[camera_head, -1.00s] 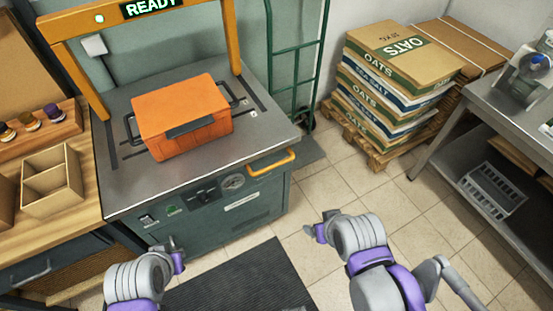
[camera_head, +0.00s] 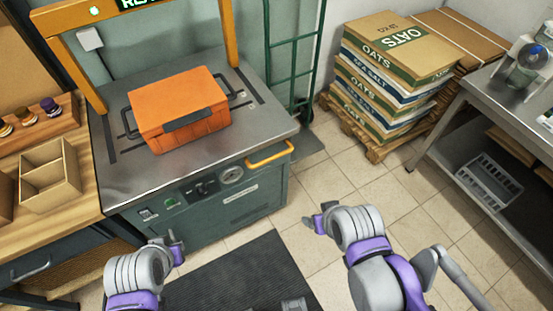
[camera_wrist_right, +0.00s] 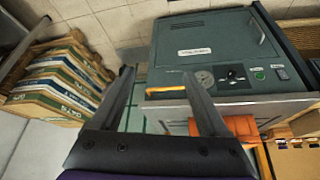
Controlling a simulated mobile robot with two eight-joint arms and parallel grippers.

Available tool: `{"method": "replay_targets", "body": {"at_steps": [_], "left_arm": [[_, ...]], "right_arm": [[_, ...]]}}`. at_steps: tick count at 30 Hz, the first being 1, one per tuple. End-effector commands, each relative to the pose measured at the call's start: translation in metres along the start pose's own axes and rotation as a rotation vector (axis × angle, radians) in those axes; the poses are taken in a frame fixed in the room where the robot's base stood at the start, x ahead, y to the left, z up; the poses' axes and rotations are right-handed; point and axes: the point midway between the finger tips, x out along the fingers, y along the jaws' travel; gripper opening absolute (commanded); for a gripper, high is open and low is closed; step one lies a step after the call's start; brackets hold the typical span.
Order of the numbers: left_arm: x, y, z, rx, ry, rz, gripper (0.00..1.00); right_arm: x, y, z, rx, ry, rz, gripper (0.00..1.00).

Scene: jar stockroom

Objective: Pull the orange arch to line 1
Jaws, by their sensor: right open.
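The orange arch (camera_head: 230,38) stands over the steel top of a green machine (camera_head: 225,205), one post at each side; its upper beam with a lit sign is cut off by the frame's top edge. Dark slots (camera_head: 249,88) run along the steel top beside the posts; line numbers are not readable. My right gripper (camera_head: 315,221) is open and empty in front of the machine, low and apart from it. In the right wrist view its two fingers (camera_wrist_right: 166,88) are spread, with nothing between them. My left gripper (camera_head: 176,247) is near the machine's front left; its opening is unclear.
An orange case (camera_head: 180,108) with dark handles sits on the steel top under the arch. A yellow handle (camera_head: 270,154) juts from the machine's front. Stacked sacks (camera_head: 395,75) on a pallet and a steel table (camera_head: 490,95) stand right.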

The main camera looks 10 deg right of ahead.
Motion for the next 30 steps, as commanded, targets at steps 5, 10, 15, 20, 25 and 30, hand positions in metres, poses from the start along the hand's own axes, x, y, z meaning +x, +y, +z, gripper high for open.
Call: {"method": "replay_targets", "body": {"at_steps": [5, 10, 15, 20, 25, 30], "left_arm": [[0.004, 0.000, 0.003, 0.000, -0.003, 0.000, 0.00], [0.035, 0.000, 0.031, 0.000, -0.022, 0.000, 0.00], [0.084, 0.000, 0.064, 0.000, -0.041, 0.000, 0.00], [0.132, 0.000, 0.089, 0.000, -0.059, 0.000, 0.00], [0.176, 0.000, 0.108, 0.000, -0.076, 0.000, 0.00], [0.197, 0.000, 0.116, 0.000, -0.083, 0.000, 0.00]], "right_arm": [[0.005, -0.003, 0.000, 0.011, 0.004, -0.015, 0.58], [0.048, -0.031, -0.007, 0.142, 0.057, -0.166, 0.52], [0.111, -0.065, -0.046, 0.427, 0.191, -0.423, 0.52], [0.171, -0.066, -0.088, 0.743, 0.326, -0.628, 0.52], [0.230, -0.041, -0.115, 1.053, 0.436, -0.771, 0.52], [0.262, -0.019, -0.125, 1.236, 0.492, -0.837, 0.52]]}}
